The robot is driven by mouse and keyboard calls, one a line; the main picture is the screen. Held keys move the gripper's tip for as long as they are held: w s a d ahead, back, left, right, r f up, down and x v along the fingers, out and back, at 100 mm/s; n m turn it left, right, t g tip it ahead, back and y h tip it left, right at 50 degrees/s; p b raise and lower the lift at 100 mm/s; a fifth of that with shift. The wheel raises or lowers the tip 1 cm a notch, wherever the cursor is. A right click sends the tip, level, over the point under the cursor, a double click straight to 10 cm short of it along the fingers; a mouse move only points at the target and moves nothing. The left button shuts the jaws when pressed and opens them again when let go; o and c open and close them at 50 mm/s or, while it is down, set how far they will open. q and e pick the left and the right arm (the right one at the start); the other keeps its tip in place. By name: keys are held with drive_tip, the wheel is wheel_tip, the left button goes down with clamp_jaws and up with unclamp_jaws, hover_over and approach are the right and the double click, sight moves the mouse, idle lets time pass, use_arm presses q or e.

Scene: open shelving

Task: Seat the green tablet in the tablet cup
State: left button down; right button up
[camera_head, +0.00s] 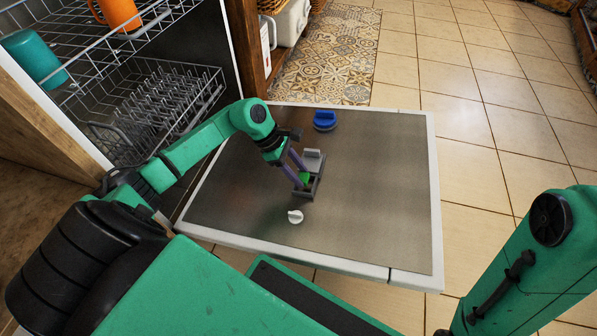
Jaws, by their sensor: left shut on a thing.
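The green tablet (304,177) is small and partly hidden by the fingers of my left gripper (300,180). The left gripper reaches down from the left with its purple fingers shut on the tablet. Tablet and fingertips are at the dark tablet cup (316,188), a small box on the lowered dishwasher door. I cannot tell whether the tablet touches the cup's floor. A light grey lid (314,157) stands open at the cup's far end. My right gripper is out of view; only part of that arm shows at lower right.
The open dishwasher door (390,200) is flat and mostly bare. A blue round cap (325,120) lies beyond the cup and a white knob (295,217) nearer me. Wire racks (160,110) hold a teal cup (34,57) and an orange mug (118,12).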

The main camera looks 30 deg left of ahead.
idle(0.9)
use_arm(q)
drive_tip(key=shift+r, duration=0.1)
drive_tip(key=shift+f+b, duration=0.4)
drive_tip(key=shift+b, duration=0.3)
